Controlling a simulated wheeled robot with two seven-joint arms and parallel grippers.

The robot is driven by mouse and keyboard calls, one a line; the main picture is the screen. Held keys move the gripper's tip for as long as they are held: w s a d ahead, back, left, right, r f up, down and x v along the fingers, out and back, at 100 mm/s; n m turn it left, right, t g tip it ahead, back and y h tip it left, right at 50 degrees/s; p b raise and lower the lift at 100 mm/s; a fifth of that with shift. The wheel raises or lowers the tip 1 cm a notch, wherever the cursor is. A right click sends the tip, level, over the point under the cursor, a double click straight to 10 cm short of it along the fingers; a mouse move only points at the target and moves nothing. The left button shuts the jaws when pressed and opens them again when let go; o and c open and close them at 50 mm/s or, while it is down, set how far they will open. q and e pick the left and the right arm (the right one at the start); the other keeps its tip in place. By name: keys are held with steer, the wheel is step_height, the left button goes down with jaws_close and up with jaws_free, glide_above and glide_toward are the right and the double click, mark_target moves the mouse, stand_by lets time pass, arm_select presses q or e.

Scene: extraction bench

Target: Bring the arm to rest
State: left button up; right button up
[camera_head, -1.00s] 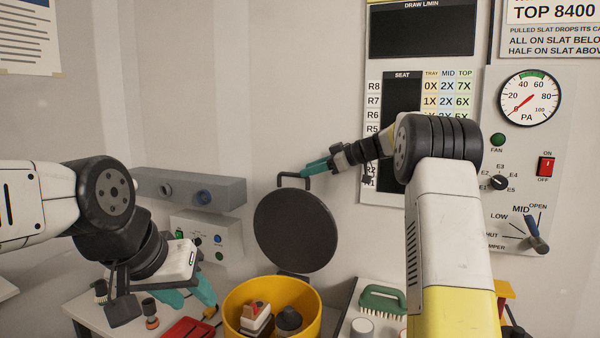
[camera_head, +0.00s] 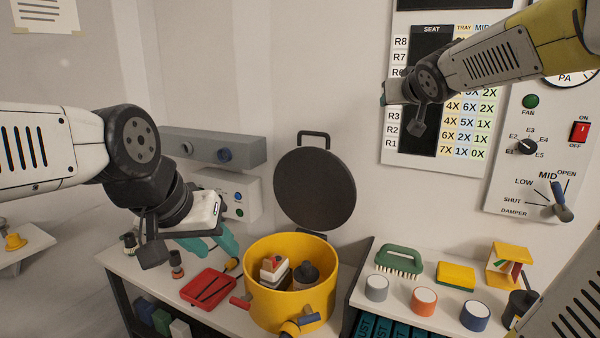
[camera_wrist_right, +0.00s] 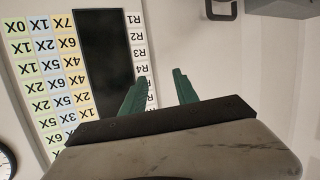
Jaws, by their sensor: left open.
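My left gripper (camera_head: 221,244) has teal fingers spread apart and empty. It hangs above the bench, between the red tray and the small white control box. My right arm reaches in from the upper right, and its gripper (camera_head: 384,93) is in front of the seat board, its fingers mostly hidden by the wrist. In the right wrist view, the right gripper (camera_wrist_right: 161,85) shows two green fingers apart with nothing between them. The round dark lid (camera_head: 315,190) stands raised behind the yellow pot (camera_head: 262,308), clear of both grippers.
The yellow pot holds several small items. A red tray (camera_head: 192,294) lies left of it. A green brush (camera_head: 399,261), a yellow sponge (camera_head: 455,276) and several round jars stand on the right shelf. The seat board (camera_head: 388,157) and damper panel (camera_head: 502,195) are on the wall.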

steer(key=s+a+f+g, duration=0.2)
steer(key=s+f+g, duration=0.1)
steer(key=s+f, duration=0.4)
steer(key=s+a+f+g+y, duration=0.1)
steer(key=s+a+f+g, duration=0.1)
steer(key=s+f, duration=0.5)
steer(key=s+a+f+g+y, duration=0.1)
steer(key=s+a+f+g, duration=0.2)
steer(key=s, duration=1)
step_height(320, 180, down, 4)
steer(key=shift+s+a+r+g, duration=0.1)
steer(key=shift+s+a+g, duration=0.25)
steer(key=shift+a, duration=0.4)
